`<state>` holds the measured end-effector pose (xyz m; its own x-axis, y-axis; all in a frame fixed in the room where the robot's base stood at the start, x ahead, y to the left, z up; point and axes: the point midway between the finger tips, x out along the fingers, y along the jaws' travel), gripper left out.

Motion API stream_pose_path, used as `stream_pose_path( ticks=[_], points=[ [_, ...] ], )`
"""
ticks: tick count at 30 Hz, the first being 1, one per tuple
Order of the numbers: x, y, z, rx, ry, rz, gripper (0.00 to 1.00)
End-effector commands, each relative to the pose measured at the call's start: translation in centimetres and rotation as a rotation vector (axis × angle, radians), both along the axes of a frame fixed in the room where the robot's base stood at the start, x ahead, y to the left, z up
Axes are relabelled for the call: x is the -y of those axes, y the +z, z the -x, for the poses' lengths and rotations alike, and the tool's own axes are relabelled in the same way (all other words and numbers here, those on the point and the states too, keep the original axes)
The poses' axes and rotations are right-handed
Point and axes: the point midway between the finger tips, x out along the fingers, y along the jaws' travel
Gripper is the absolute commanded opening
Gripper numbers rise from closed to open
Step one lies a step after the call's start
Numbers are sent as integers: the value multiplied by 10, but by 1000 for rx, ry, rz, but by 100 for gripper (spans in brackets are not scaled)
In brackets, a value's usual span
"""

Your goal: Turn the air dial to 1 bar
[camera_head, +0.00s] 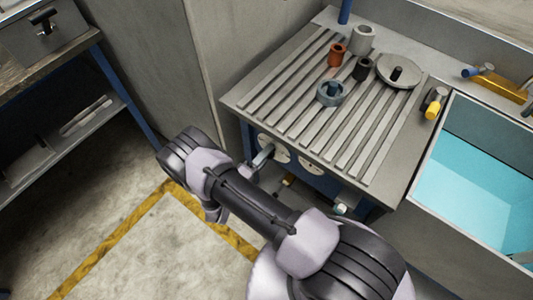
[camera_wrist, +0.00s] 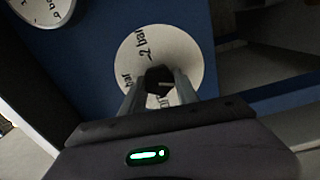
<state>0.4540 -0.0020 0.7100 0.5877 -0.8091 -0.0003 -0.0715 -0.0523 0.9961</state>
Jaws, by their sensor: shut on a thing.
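The air dial shows in the wrist view as a round white plate (camera_wrist: 185,50) on a blue panel. It carries the marking "2 bar" and parts of other markings, partly hidden by my fingers. Its black knob (camera_wrist: 158,78) sits at the middle of the plate, between my two fingertips. My gripper (camera_wrist: 157,84) is shut on this knob. Which marking the knob points to is hard to tell. In the head view my gripper (camera_head: 263,157) reaches the front panel below the slatted bench top, at the white plates; the knob there is hidden.
A second white dial (camera_wrist: 45,8) is cut off at the wrist view's upper left. A water basin (camera_head: 480,170) is at right. Floor at left is open.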

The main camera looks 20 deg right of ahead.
Motion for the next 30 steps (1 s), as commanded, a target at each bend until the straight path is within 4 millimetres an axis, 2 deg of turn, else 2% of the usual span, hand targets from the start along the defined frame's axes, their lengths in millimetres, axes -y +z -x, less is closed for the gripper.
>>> stream_pose_path(
  ticks=[7,8,10,11,20,23,26,30],
  points=[
    [0,-1,0,-2,1,0,0],
    [0,-1,0,-2,1,0,42],
    [0,0,0,-2,1,0,56],
    [0,0,0,-2,0,0,59],
    [-1,0,1,-2,1,1,59],
    [-9,1,5,-1,3,1,59],
    [-26,2,17,-1,6,0,59],
    [-62,3,43,0,8,0,59]
  ],
)
